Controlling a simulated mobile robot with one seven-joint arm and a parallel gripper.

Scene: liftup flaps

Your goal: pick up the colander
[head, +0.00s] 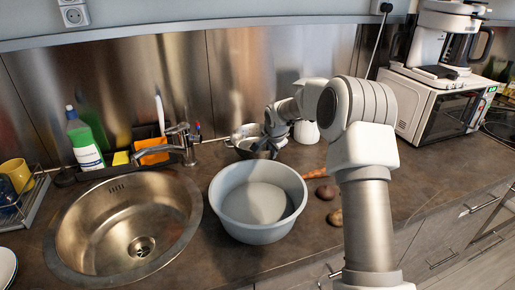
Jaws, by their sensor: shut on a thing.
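The colander (243,134) is a shiny metal bowl at the back of the counter, behind the large grey basin. My arm reaches in from the right, and my gripper (266,150) is at the colander's right side. My gripper is shut on its rim. The fingertips are small and dark here, and the arm's end hides part of the colander's right side. I cannot tell whether the colander touches the counter.
A large grey basin (258,222) stands in front of the colander. A steel sink (85,225) and its faucet (182,146) are to the left. Potatoes (326,191) and a carrot (314,174) lie right of the basin. A white container (306,132) stands behind my arm. A microwave (436,108) is at the right.

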